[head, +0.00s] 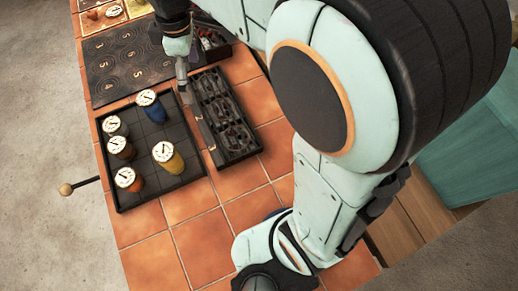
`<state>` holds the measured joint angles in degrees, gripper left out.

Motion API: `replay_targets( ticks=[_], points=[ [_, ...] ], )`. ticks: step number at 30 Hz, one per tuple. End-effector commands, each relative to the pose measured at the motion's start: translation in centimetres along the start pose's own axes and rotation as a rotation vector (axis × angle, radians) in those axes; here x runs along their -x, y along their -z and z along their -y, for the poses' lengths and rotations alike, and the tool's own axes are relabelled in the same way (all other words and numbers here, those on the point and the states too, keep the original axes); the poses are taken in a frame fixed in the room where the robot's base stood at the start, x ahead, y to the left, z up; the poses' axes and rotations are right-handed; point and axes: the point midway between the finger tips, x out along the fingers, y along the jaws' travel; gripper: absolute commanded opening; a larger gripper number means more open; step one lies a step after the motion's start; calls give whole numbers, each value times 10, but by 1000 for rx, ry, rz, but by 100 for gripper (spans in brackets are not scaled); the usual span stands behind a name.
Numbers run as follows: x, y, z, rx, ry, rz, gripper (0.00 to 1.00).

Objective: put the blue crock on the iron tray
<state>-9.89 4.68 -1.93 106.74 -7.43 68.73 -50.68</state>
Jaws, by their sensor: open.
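The blue crock (150,105) stands upright with a pale round lid, at the upper edge of a dark, low-walled tray (154,194). Several other lidded crocks share that tray, including a yellow one (168,160). I cannot tell for sure whether this tray or another dark piece is the iron tray. My gripper (184,88) is open and points down, to the right of the blue crock and apart from it. Its fingers are small and partly merge with the dark things behind. Nothing shows between them.
A black rack with compartments (240,150) lies right of the tray. A dark plate with numbers and rings (110,75) lies above it. A rod with a round knob (66,189) sticks out left. Bare terracotta tiles (195,235) lie below. My arm covers the right side.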

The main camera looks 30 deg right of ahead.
Motion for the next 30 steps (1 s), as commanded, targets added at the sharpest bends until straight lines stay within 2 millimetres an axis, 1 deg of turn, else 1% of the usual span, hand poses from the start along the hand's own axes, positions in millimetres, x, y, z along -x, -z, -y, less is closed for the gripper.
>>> replay_targets(
  ticks=[1,2,3,6,9,10,12,15,30],
  points=[
    [4,-26,26,-174,-3,-9,84],
    [3,-40,40,-279,-1,-12,84],
    [0,-56,59,-413,2,-14,84],
    [-13,-86,100,-697,8,-17,84],
    [-27,-105,128,-894,13,-19,84],
    [-30,-108,133,-935,14,-18,84],
    [-36,-114,143,-1002,17,-17,84],
    [-40,-117,148,-1041,18,-15,84],
    [-39,-116,147,-1039,19,-15,84]
  ],
)
